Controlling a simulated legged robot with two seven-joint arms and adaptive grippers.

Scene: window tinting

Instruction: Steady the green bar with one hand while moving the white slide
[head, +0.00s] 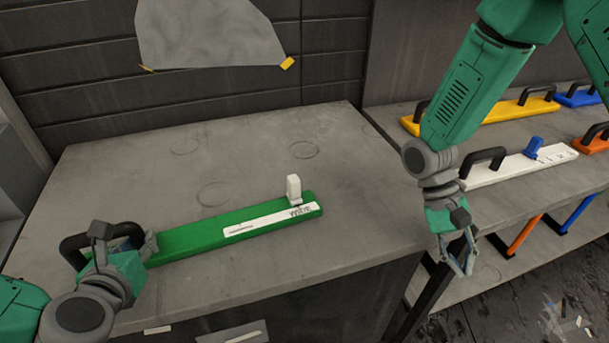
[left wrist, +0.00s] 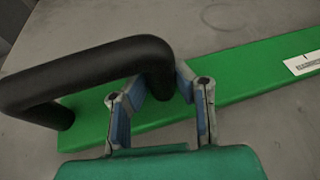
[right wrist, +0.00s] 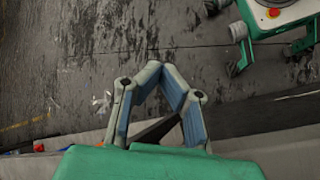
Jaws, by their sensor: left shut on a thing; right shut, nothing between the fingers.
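The green bar (head: 190,236) lies on the grey table, with a black handle (head: 88,238) at its left end. The white slide (head: 294,189) stands upright near the bar's right end, by a white strip with printed marks (head: 270,220). My left gripper (head: 122,245) is at the bar's left end. In the left wrist view its fingers (left wrist: 160,90) are shut on the black handle (left wrist: 90,70), at the handle's end above the green bar (left wrist: 240,75). My right gripper (head: 458,262) is shut and empty, hanging to the right of the table's edge, apart from the bar; its fingertips meet in the right wrist view (right wrist: 160,70).
The grey table (head: 330,140) is clear around the bar. A second table at the right holds a white bar with a blue slide (head: 534,147), a yellow bar (head: 500,110) and an orange bar (head: 595,142). A grey sheet (head: 210,35) hangs on the wall.

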